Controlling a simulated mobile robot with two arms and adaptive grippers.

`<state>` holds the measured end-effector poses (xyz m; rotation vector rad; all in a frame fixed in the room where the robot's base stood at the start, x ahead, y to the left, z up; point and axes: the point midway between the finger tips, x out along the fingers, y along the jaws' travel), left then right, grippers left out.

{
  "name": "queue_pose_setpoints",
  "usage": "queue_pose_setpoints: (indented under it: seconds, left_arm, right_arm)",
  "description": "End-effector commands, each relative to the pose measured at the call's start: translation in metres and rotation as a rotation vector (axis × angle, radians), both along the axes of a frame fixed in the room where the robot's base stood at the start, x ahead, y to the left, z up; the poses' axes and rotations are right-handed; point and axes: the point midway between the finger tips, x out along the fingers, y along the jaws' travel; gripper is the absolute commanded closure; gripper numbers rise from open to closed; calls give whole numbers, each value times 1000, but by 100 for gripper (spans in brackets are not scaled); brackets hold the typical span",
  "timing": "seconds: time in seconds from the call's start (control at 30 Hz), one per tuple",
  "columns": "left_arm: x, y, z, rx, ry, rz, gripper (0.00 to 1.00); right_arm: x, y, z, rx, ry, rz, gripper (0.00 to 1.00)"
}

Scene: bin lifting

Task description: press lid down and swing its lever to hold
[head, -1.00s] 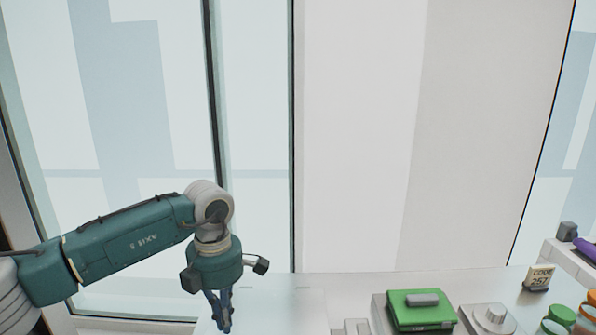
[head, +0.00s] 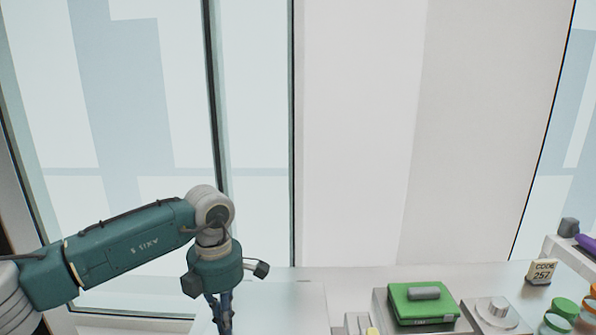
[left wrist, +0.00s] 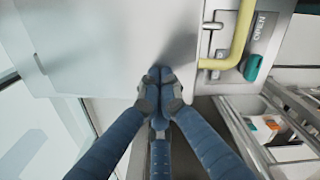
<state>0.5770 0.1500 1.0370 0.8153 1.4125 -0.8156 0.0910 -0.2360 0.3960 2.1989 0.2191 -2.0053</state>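In the left wrist view, a pale grey flat panel (left wrist: 105,45), seemingly the lid, lies under my left gripper (left wrist: 158,80). Its blue fingers are drawn together with nothing seen between them. The fingertips are over the panel's lower edge; I cannot tell whether they touch it. A yellow bent bar (left wrist: 240,40), seemingly the lever, is at the upper right, with a teal end piece (left wrist: 253,67) beside a plate marked OPEN (left wrist: 262,25). In the head view my left gripper (head: 221,318) points down over the left of the counter. My right gripper is not seen.
A green case (head: 425,312) with a grey handle, a grey knob on a plate (head: 497,308) and a CODE 257 card (head: 542,271) stand on the counter's right. Jars with green and orange lids are further right. A metal-framed opening (left wrist: 255,130) lies right of my fingers.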

Motion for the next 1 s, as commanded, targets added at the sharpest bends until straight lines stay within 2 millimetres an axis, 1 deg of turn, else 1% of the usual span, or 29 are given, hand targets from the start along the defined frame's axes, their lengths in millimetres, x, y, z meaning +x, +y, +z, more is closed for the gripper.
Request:
queue_pose_setpoints:
  seconds: [0.03,0.87,1.0]
  left_arm:
    - [0,0,-4,0,0,0,100]
    - [0,0,-38,1,1,0,100]
    - [0,0,-37,1,1,0,100]
  right_arm:
    - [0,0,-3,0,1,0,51]
    - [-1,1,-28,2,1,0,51]
    - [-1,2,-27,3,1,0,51]
